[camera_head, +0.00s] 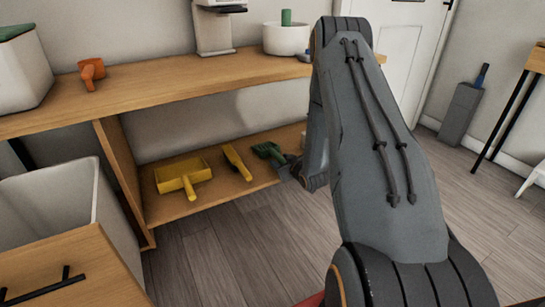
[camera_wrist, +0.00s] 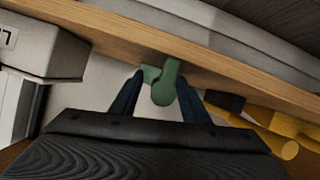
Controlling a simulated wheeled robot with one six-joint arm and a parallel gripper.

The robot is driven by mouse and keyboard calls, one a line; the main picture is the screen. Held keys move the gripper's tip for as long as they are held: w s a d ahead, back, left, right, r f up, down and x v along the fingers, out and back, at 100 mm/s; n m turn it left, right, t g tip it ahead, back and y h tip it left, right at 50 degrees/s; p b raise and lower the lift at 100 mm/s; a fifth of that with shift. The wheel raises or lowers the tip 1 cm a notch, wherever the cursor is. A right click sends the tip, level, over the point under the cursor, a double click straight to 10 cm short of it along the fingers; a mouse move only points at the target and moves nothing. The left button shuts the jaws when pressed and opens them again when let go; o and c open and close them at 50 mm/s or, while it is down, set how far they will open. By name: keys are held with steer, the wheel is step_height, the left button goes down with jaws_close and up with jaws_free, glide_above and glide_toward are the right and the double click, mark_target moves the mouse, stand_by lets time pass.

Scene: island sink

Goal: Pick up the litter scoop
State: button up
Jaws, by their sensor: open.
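The green litter scoop (camera_head: 268,151) lies on the lower shelf, at the right of the yellow tools. In the wrist view, its green handle (camera_wrist: 166,84) shows between and just beyond my two dark fingers. My gripper (camera_head: 290,168) is at the shelf's front edge beside the scoop, partly hidden by my arm. In the wrist view my gripper (camera_wrist: 160,92) is open, with a finger on each side of the handle. I cannot tell whether either finger touches it. Part of the scoop is hidden from the wrist view.
A yellow dustpan (camera_head: 183,174) and a yellow brush (camera_head: 237,162) lie left of the scoop on the shelf (camera_head: 215,203). The wooden counter (camera_head: 150,87) overhangs them. An orange tool (camera_head: 91,72) and a white pot (camera_head: 287,38) stand on top. A grey bin (camera_head: 50,215) is at left.

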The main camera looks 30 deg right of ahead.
jaws_close()
steer(key=shift+r, duration=0.1)
